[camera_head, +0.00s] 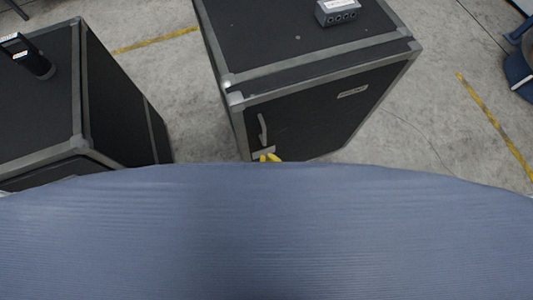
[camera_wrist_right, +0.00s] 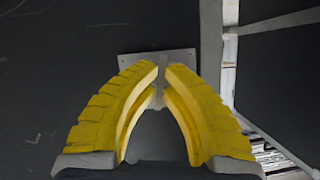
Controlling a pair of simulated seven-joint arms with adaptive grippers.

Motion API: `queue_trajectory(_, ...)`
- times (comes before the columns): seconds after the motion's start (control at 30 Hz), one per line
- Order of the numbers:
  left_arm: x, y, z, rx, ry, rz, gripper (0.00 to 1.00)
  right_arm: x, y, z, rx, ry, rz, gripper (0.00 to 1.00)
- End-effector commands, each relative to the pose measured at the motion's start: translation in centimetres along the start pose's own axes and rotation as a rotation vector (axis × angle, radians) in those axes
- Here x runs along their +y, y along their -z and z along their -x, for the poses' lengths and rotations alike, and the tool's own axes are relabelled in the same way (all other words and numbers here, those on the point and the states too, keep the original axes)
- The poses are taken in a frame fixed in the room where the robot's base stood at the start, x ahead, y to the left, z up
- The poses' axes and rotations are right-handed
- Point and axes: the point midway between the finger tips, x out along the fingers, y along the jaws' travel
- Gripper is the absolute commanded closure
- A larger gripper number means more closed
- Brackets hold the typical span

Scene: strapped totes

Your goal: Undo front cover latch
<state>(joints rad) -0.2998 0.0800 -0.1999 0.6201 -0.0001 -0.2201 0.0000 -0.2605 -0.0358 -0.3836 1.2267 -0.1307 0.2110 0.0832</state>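The black case (camera_head: 320,108) with grey metal edging stands ahead of me, right of centre in the head view. Its front cover has a grey latch (camera_head: 263,152) low on the left side, partly hidden by my right gripper. In the right wrist view the latch plate (camera_wrist_right: 186,57) is a small grey plate on the dark panel. My right gripper (camera_head: 269,157) shows only as yellow fingertips at the latch. In the right wrist view its curved yellow fingers (camera_wrist_right: 162,72) close in on a narrow grey piece of the latch between their tips. My left gripper is not in view.
A grey handle (camera_head: 262,130) sits just above the latch. A grey box with ports (camera_head: 337,13) rests on the case top. Another black case (camera_head: 40,100) stands at left with a black device (camera_head: 28,56) on it. Concrete floor (camera_head: 185,85) lies between the cases.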

Motion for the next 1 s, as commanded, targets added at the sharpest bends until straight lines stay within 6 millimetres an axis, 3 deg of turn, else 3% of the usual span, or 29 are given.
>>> queue_trajectory(0.43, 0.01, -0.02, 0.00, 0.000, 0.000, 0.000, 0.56, 0.03, -0.02, 0.00, 0.000, -0.072, 0.170, 1.00)
queue_trajectory(0.97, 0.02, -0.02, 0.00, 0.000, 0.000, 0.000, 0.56, 0.05, 0.00, -0.01, 0.001, -0.079, 0.190, 1.00)
queue_trajectory(1.0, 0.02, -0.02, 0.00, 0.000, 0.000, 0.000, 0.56, 0.05, 0.01, -0.01, 0.001, -0.079, 0.190, 0.93)
